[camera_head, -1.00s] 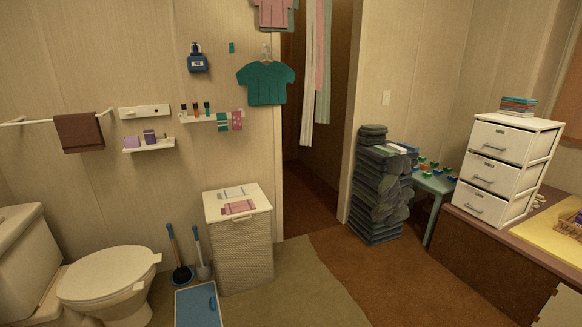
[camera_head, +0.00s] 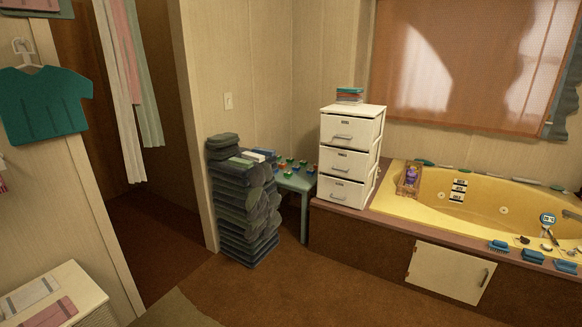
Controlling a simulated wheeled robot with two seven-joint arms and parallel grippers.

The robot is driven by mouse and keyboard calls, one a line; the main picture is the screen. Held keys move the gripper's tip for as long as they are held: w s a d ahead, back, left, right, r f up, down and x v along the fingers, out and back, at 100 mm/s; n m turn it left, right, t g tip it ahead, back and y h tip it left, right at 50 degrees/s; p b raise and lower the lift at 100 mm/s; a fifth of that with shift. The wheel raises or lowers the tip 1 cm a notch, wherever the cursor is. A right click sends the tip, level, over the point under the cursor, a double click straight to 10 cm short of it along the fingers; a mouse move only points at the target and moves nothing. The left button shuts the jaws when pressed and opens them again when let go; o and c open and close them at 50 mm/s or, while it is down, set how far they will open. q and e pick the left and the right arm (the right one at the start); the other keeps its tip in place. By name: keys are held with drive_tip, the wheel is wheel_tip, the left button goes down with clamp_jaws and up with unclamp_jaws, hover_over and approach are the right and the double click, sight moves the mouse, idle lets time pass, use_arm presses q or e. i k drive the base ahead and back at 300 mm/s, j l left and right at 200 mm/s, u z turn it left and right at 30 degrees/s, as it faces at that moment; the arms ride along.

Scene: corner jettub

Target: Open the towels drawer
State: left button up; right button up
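A white three-drawer unit (camera_head: 350,157) stands on the ledge at the left end of the yellow tub. Its top drawer (camera_head: 346,129), middle drawer (camera_head: 345,161) and bottom drawer (camera_head: 343,192) each have a handle on the front and look shut. The small labels on the drawers are too small to read, so I cannot tell which one is the towels drawer. A small stack of folded cloths or books (camera_head: 349,96) lies on top of the unit. Neither of my grippers is in view.
A tall stack of dark folded items (camera_head: 243,205) and a small teal table (camera_head: 297,184) with colourful pieces stand left of the unit. The yellow tub (camera_head: 480,208) is on the right, with a white panel (camera_head: 449,272) below. Brown floor (camera_head: 300,285) in front is clear.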

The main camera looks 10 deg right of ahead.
sight(347, 162)
drive_tip(key=i+l+z, duration=0.2)
drive_tip(key=i+z, duration=0.2)
drive_tip(key=i+l+z, duration=0.1)
drive_tip(key=i+z, duration=0.75)
drive_tip(key=k+j, duration=0.05)
drive_tip(key=k, duration=0.05)
